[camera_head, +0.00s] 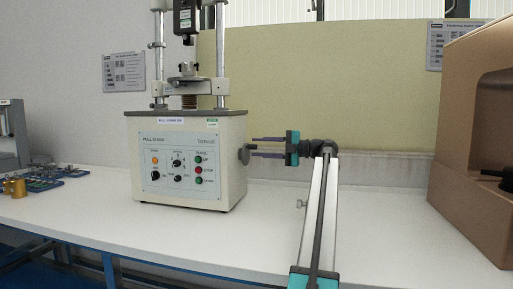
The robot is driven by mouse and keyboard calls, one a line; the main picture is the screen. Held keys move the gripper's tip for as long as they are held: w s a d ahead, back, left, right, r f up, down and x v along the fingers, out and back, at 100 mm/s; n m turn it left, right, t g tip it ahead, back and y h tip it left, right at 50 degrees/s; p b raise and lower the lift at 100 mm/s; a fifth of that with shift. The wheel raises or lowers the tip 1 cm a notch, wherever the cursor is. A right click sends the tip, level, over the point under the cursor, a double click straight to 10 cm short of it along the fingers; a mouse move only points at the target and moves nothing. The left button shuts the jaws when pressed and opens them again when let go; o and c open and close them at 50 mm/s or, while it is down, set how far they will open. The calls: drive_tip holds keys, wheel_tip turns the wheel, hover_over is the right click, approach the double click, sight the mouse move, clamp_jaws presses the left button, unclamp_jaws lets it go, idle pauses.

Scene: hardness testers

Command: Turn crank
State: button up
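The pull stand (190,160) is a cream box with a front panel, standing on the white bench. Its crank (244,156) shows as a small dark round part on the right side wall; its handle is hard to make out. My gripper (253,147) comes in from the right, level with the crank. Its two thin purple fingers point left, one above the other, with a clear gap between them. The fingertips are close to the crank, the lower one overlapping it in the picture. Whether they touch it I cannot tell.
Two metal columns and a test head (187,20) rise above the stand. A large brown machine (475,150) stands at the right. Brass parts and small blue trays (50,180) lie at the left. The white bench (380,220) is clear between stand and brown machine, except for my arm.

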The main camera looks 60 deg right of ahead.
drive_tip(key=p+v, duration=0.3)
drive_tip(key=v, duration=0.8)
drive_tip(key=shift+s+d, duration=0.15)
drive_tip(key=shift+s, duration=0.2)
